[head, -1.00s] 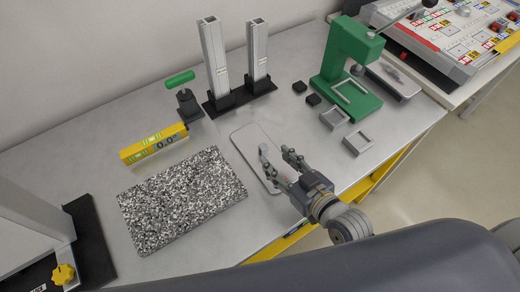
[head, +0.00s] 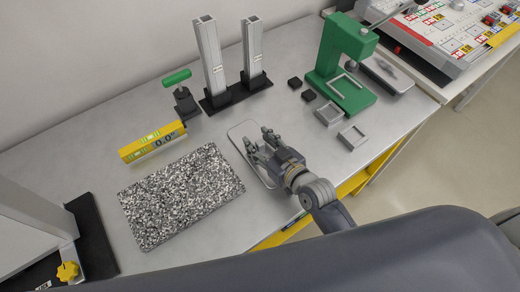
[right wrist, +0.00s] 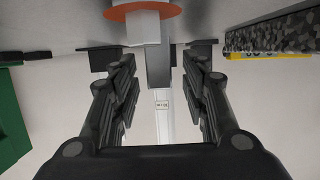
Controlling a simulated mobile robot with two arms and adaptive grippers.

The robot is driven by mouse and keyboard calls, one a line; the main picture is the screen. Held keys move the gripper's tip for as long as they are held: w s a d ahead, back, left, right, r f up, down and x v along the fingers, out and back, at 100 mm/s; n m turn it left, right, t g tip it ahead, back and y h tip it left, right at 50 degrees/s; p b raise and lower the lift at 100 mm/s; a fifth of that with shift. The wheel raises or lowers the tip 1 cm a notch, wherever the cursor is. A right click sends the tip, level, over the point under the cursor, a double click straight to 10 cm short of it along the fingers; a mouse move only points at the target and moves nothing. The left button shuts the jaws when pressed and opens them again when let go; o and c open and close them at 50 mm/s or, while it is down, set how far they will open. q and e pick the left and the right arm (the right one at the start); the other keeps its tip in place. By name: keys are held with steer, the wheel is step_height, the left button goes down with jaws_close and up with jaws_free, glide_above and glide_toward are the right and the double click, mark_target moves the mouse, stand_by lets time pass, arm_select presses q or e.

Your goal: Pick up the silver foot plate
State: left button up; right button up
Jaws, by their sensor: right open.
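My right gripper (head: 258,139) is open over the pale rounded tray (head: 238,131) on the bench. In the right wrist view, a small pale silver piece (right wrist: 143,28) stands on an orange disc (right wrist: 143,10), beyond the open fingertips (right wrist: 160,62) and slightly left of the middle between them. It is apart from both fingers and the jaws look empty. I cannot tell for certain that this piece is the silver foot plate. In the head view the gripper hides it. My left gripper is not in view.
A speckled granite slab (head: 180,195) lies left of the gripper, with a yellow level (head: 152,142) behind it. Two upright profiles (head: 212,60) stand at the back.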

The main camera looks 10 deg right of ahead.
jaws_close()
steer(key=shift+r, duration=0.1)
